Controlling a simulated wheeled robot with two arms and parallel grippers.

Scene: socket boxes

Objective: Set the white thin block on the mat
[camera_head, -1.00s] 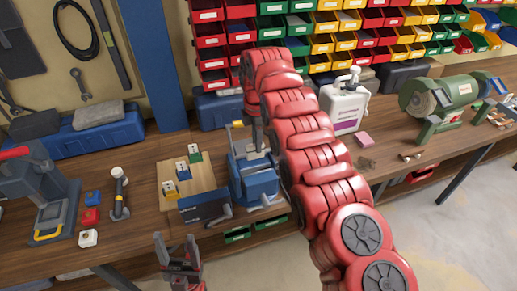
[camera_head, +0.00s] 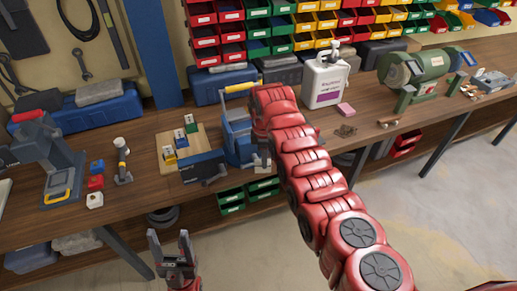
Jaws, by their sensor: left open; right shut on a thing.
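My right arm reaches over the bench, and its gripper (camera_head: 262,157) is beside the blue vise (camera_head: 237,138). The gripper is small and partly hidden by my arm. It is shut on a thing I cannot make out. My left gripper (camera_head: 170,243) is open and empty in front of the bench, low in the view. I cannot pick out a mat for certain.
A wooden board (camera_head: 163,140) carries yellow, white and green pieces, with a dark blue box (camera_head: 203,167) in front. A white jug (camera_head: 326,80), a pink block (camera_head: 345,110) and a green grinder (camera_head: 415,68) stand to the right.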

